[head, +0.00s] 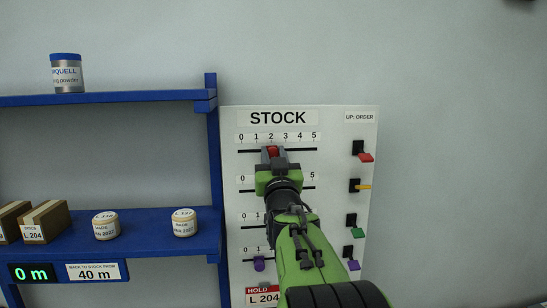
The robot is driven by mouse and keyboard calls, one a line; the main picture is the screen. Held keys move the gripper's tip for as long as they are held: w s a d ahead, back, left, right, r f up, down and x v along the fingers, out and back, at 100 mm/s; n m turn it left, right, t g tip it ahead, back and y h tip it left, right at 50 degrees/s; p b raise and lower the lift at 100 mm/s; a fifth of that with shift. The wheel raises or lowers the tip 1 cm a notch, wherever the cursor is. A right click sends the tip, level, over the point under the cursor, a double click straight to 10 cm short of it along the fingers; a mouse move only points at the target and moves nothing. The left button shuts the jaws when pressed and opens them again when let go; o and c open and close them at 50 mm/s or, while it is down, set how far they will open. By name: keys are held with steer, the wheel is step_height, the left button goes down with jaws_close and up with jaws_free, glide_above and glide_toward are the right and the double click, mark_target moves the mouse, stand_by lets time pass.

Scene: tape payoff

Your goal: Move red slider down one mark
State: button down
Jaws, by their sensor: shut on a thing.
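The white STOCK board (345,140) hangs on the wall and carries several horizontal slots with number scales. The red slider (272,152) sits on the top slot, under a scale from 0 to 5, at about the 2 mark. My gripper (273,156) is shut on the red slider, with its fingers on either side of it. My green arm reaches up from below and hides much of the lower slots and their sliders. A purple slider (259,264) shows on the lowest slot, near its left end.
Red (365,157), yellow (364,187), green (357,232) and purple (353,265) levers line the board's right side under "UP: ORDER". A blue shelf (150,222) stands close on the left with boxes and rolls. A red HOLD label (262,291) is at the board's bottom.

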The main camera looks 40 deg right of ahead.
mark_target(256, 144)
steer(key=shift+w+a+b, duration=0.4)
steer(key=shift+w+a, duration=0.2)
steer(key=shift+a, duration=0.25)
steer(key=shift+w+a+b, duration=0.4)
steer(key=shift+w+a, duration=0.15)
steer(key=shift+a, duration=0.25)
steer(key=shift+s+d, duration=0.1)
steer(key=shift+d, duration=0.05)
steer(key=c, duration=1.1)
jaws_free()
steer(key=shift+d, duration=0.1)
steer(key=shift+o, duration=1.3)
steer(key=b+v, duration=0.5)
steer(key=v, duration=1.1)
steer(key=shift+b, duration=0.35)
